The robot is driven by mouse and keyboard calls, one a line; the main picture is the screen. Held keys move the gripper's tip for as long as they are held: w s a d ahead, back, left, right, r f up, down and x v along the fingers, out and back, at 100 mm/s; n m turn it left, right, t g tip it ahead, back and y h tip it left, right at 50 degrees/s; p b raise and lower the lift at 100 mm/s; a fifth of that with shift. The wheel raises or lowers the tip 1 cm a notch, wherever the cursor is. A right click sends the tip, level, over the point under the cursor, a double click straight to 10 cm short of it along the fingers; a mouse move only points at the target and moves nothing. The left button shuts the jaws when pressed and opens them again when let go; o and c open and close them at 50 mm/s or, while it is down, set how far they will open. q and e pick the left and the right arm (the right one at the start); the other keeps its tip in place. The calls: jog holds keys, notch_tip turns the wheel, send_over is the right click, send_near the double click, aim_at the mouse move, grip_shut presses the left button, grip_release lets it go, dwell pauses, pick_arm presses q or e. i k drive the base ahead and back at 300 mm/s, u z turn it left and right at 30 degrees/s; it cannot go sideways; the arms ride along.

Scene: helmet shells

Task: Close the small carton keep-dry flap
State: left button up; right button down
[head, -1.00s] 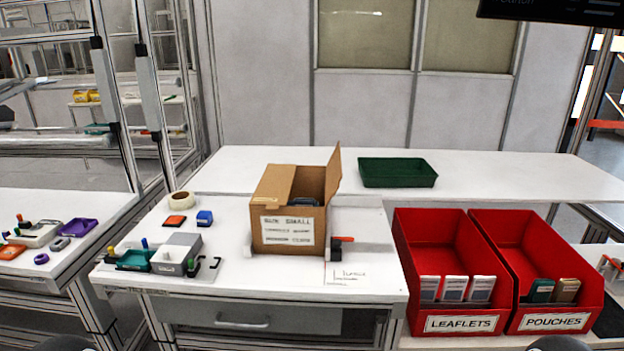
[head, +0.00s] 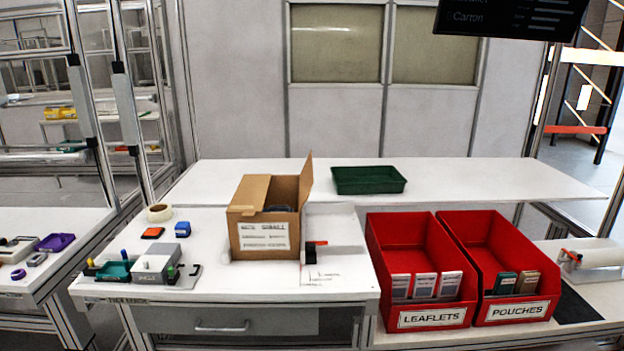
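The small cardboard carton (head: 265,240) stands upright on the white table, with a printed label on its front. Its right flap (head: 306,181) stands up and leans slightly outward. Its left flap (head: 249,194) lies over the left part of the opening. The right part of the opening is uncovered, and a dark item (head: 279,209) shows inside. Neither of my grippers is in view.
Red bins of leaflets (head: 432,319) and pouches (head: 516,312) stand right of the carton. A green tray (head: 368,181) is behind. A tape roll (head: 159,213) and a grey block (head: 157,264) are left.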

aim_at(306, 176)
jog(key=z, duration=0.2)
jog(key=i, duration=0.9)
jog(key=u, duration=1.45)
jog(key=k, duration=1.35)
jog(key=z, duration=0.1)
jog(key=i, duration=0.9)
jog(key=z, duration=0.05)
